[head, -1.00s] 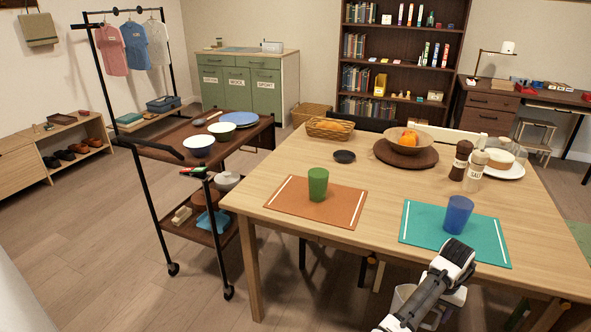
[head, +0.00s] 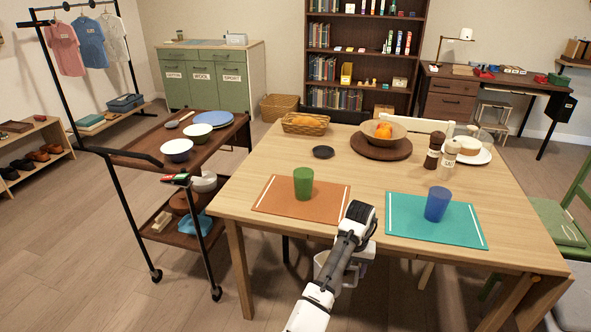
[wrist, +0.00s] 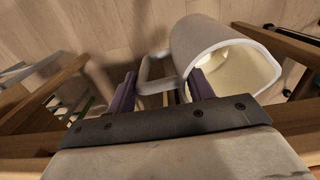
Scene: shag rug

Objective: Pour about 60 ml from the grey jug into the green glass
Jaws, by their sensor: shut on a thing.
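The green glass (head: 303,184) stands upright on the orange placemat (head: 325,203) at the table's near left. The grey jug (wrist: 207,42) shows in the wrist view with its open mouth facing the camera; pale yellowish liquid or lining shows inside, I cannot tell which. My gripper (wrist: 168,88) is shut on the jug's handle (wrist: 153,70). In the head view the jug (head: 322,262) is partly hidden by my arm. It hangs at the near edge of the table, to the right of and nearer than the green glass.
A blue glass (head: 437,204) stands on the teal placemat (head: 405,228). Farther back are a small dark dish (head: 323,152), a bread basket (head: 305,124), a fruit bowl (head: 381,133) and two shakers (head: 449,160). A dark trolley (head: 150,146) stands left of the table.

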